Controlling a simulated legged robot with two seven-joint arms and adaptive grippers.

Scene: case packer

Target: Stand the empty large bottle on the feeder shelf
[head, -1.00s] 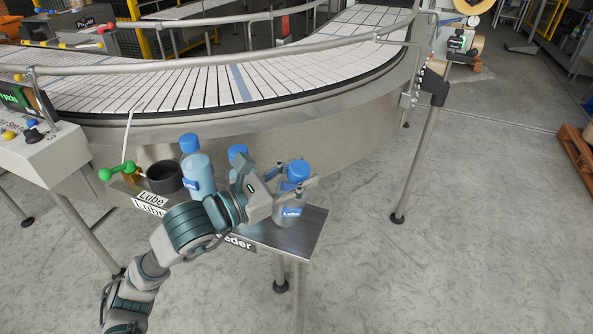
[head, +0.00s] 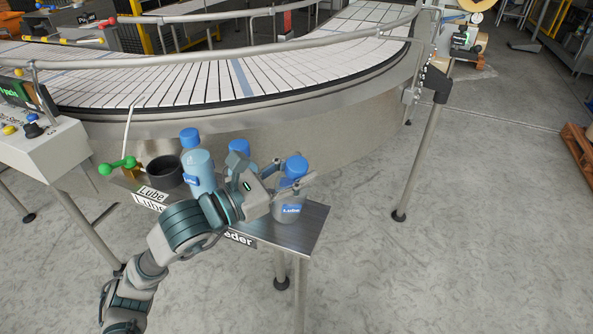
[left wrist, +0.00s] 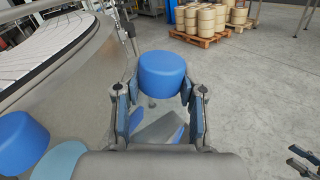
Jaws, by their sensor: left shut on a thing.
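The large bottle (head: 289,209), with a grey, clear-looking body, blue cap and Lube label, is between the fingers of my left gripper (head: 287,193), which is shut on it. The bottle is upright at the right end of the metal feeder shelf (head: 312,225). Whether its base touches the shelf is hard to tell. In the left wrist view its blue cap (left wrist: 163,74) sits between the two fingers (left wrist: 160,112). My right gripper (left wrist: 303,160) shows only at the lower right edge of that view, with its fingers apart.
A light blue bottle (head: 198,171) stands left of my gripper, and another blue-capped bottle (head: 238,160) is partly hidden behind it. A dark round cup (head: 164,171) and a green-handled valve (head: 118,166) are further left. The curved conveyor (head: 210,85) runs behind.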

